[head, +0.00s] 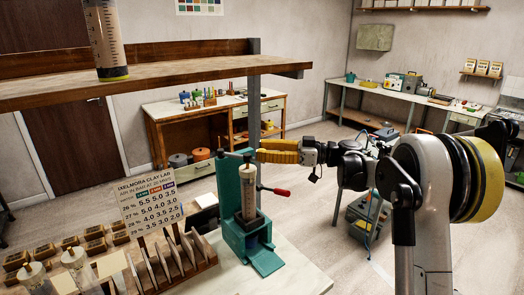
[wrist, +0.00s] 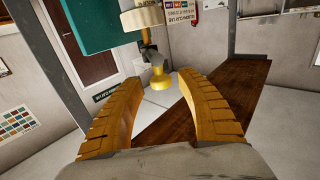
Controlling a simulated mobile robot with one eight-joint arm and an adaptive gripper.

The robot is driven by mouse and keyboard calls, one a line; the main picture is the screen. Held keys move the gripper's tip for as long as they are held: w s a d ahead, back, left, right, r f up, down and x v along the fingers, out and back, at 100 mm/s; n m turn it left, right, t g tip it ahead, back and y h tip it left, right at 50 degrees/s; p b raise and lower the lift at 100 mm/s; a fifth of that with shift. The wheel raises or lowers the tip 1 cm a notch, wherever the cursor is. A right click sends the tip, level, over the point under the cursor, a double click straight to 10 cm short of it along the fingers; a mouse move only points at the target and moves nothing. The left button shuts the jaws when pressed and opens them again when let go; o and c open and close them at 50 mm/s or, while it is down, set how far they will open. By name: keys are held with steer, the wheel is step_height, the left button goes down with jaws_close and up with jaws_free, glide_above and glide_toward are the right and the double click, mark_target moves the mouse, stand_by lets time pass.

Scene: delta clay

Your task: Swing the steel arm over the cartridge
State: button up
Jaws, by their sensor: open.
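The teal stand (head: 240,225) is on the pale bench in the head view, and the cartridge (head: 248,190), a pale, mostly clear cylinder, stands upright in it. A red-handled lever (head: 275,191) sticks out to its right. My gripper (head: 262,151) has yellow fingers and is at the height of the stand's top. In the wrist view my gripper (wrist: 160,95) is open and empty. Ahead, between its fingertips, is a grey fitting with a brass-coloured end (wrist: 157,80), apart from both fingers. I cannot tell for certain which part is the steel arm.
A wooden shelf (head: 160,79) with a grey post (head: 254,85) stands behind and left, holding a clear tube (head: 105,38). A sign (head: 150,205), a slotted wooden rack (head: 165,265) and several small boxes crowd the bench left of the stand. The bench's right front is clear.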

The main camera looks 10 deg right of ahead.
steer(key=v, duration=1.2)
steer(key=shift+a, duration=0.1)
